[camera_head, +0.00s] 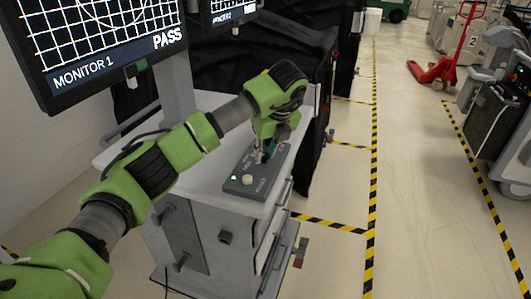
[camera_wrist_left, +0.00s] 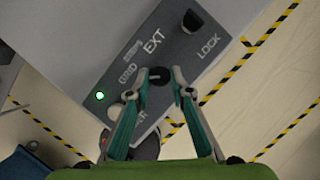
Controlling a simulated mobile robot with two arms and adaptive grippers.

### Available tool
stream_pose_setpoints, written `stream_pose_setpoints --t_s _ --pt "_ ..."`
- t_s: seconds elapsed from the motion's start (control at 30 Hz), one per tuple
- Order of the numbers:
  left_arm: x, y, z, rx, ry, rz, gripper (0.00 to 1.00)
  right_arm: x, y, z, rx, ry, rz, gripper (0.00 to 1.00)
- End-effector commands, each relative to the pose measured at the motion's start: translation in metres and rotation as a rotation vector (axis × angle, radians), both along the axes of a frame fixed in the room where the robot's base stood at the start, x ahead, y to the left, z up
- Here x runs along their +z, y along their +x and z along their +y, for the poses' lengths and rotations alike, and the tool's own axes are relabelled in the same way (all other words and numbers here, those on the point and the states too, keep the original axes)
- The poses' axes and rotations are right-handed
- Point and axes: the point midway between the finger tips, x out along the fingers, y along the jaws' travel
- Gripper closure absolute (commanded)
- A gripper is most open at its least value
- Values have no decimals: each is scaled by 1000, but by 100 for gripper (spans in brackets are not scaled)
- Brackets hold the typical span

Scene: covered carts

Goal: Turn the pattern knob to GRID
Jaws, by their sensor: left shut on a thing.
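The grey control panel (camera_head: 258,172) lies on top of the cart below the monitor and fills much of the left wrist view (camera_wrist_left: 170,45). The small black pattern knob (camera_wrist_left: 158,76) sits beside the printed words GRID and EXT; part of another label is hidden behind a finger. My left gripper (camera_wrist_left: 160,84) reaches down over the panel, its two teal-padded fingers shut on this knob from both sides. In the head view my left gripper (camera_head: 264,152) covers the knob. I cannot tell which label the knob points to. My right gripper is in neither view.
A second black knob (camera_wrist_left: 192,20) stands near the word LOCK. A green light (camera_wrist_left: 99,96) glows on the panel, near a pale round button (camera_head: 247,179). Monitor 1 (camera_head: 100,40) shows a white grid and PASS. Open floor lies right of the cart (camera_head: 205,230).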

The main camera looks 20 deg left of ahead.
Motion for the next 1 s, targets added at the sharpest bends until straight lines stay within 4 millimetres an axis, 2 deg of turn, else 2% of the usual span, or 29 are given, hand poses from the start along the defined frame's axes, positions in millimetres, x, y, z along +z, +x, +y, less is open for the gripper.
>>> stream_pose_setpoints --t_s 0.47,0.5,0.53,0.87,1.0 --pt "1 1 0 15 0 -3 100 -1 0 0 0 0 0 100" --pt "1 1 0 15 0 -3 72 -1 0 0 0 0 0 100" --pt "1 1 0 15 0 -3 64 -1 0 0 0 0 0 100" --pt "1 0 0 14 -1 -1 63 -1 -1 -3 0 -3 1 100" --pt "9 -1 -3 13 -2 -3 63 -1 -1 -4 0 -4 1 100"
